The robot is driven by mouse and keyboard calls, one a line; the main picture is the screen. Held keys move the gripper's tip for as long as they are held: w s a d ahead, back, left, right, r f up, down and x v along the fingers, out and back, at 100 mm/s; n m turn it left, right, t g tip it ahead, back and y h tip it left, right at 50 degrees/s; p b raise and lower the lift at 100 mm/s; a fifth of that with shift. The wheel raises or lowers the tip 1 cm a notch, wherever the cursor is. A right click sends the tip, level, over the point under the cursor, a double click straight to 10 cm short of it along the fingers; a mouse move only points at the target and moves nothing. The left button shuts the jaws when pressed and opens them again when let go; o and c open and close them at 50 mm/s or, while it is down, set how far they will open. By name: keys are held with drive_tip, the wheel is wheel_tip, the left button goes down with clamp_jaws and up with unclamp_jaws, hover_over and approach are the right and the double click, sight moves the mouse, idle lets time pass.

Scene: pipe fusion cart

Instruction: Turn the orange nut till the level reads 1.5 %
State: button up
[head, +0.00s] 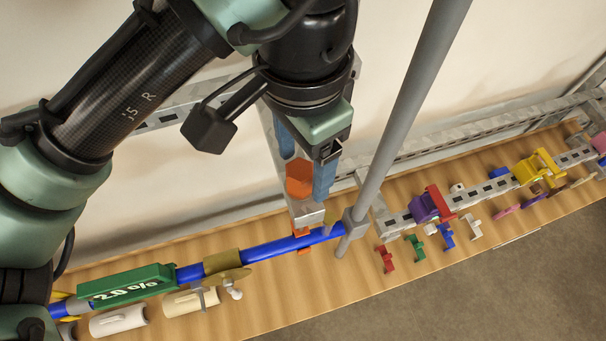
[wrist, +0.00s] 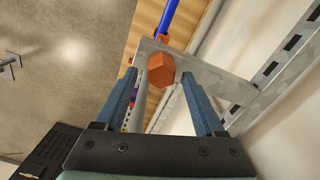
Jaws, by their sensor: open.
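The orange nut (head: 299,177) is a hexagonal piece on the grey metal upright, beneath my gripper in the head view. It also shows in the wrist view (wrist: 161,70), centred between the fingers. My gripper (head: 307,180) is open, with one blue finger on each side of the nut; in the wrist view (wrist: 165,103) gaps show between the nut and both fingers. The green level (head: 126,286) lies along the blue pipe (head: 290,243) at the left and reads 2.0 %.
A grey pole (head: 395,120) rises just right of my gripper. Several coloured clamps and valves (head: 432,204) line the rail and wooden table (head: 330,285) at right. A metal rail runs along the wall behind.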

drive_tip(key=shift+f+b, duration=0.45)
drive_tip(key=shift+f, duration=0.4)
drive_tip(key=shift+w, duration=0.15)
drive_tip(key=shift+c, duration=0.3)
drive_tip(key=shift+c, duration=1.2)
clamp_jaws()
